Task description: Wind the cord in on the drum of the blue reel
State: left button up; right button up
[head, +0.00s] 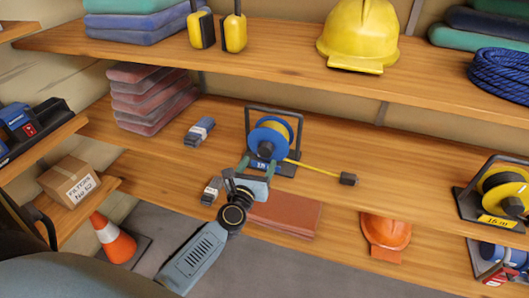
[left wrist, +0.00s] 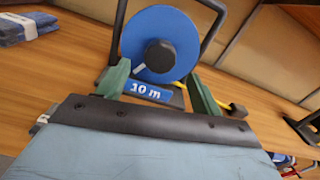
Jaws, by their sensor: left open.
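The blue reel (head: 270,138) stands upright in a black frame on the middle shelf. A yellow cord (head: 315,167) runs out from it to the right and ends in a dark plug (head: 348,179) lying on the shelf. In the left wrist view the blue drum face (left wrist: 178,30) shows a dark central hub (left wrist: 160,56) and a "10 m" label (left wrist: 150,91). My left gripper (head: 258,166) is open, its green fingers in front of the reel, level with its lower part. In the left wrist view the fingers (left wrist: 158,84) are apart with nothing between them. My right gripper is not in view.
A yellow reel (head: 503,192) stands at the far right. Grey folded packets (head: 199,131) lie left of the blue reel, beside red folded cloths (head: 150,98). A red-brown flat stack (head: 285,214) and an orange helmet (head: 386,235) are on the shelf below. An upper shelf (head: 290,62) overhangs behind.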

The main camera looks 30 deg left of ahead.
aim_at(264, 153)
pick_arm(q)
jog(key=x, duration=0.6)
jog(key=shift+w+b, duration=0.1)
jog(key=shift+b, duration=0.2)
jog(key=c, duration=1)
